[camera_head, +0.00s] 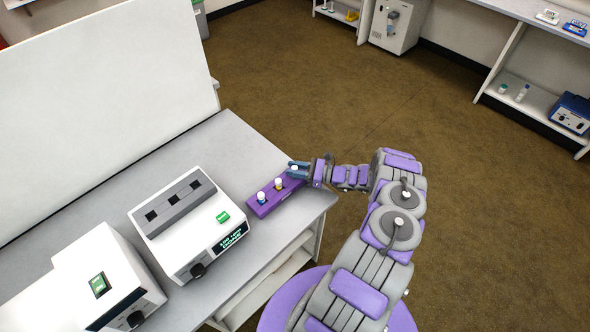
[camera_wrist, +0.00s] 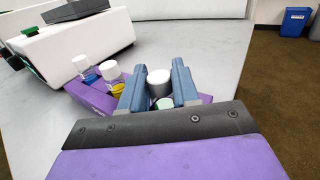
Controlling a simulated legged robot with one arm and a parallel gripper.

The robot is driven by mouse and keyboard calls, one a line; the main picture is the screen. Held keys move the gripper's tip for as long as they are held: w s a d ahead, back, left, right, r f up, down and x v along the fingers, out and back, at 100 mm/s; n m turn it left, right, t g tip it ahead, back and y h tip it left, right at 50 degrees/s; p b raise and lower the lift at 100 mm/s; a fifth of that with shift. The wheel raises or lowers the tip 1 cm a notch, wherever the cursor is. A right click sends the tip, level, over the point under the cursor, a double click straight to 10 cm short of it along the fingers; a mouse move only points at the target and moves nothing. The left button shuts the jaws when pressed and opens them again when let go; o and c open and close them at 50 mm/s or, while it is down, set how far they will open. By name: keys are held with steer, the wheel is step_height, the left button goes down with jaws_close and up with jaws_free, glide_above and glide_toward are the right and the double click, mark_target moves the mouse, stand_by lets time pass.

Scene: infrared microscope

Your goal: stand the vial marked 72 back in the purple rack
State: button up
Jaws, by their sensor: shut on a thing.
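The purple rack (camera_head: 264,206) sits on the grey table near its right edge, and it also shows in the wrist view (camera_wrist: 92,98). Two white-capped vials stand in it, one with blue (camera_wrist: 85,70) and one with yellow (camera_wrist: 113,79) contents. My gripper (camera_head: 295,170) is at the rack's far right end, its blue fingers (camera_wrist: 158,90) shut on a white-capped vial (camera_wrist: 159,80). The held vial is upright at the rack's end; its lower part is hidden, and I cannot tell whether it is seated. No number on it is readable. A pale green round spot (camera_wrist: 165,103) shows just below its cap.
A white instrument (camera_head: 190,222) with a slotted grey top and a lit display stands left of the rack. Another white device (camera_head: 105,280) is at the lower left. A white panel (camera_head: 95,95) rises behind the table. The table behind the rack is clear.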

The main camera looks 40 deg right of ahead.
steer(key=o, duration=1)
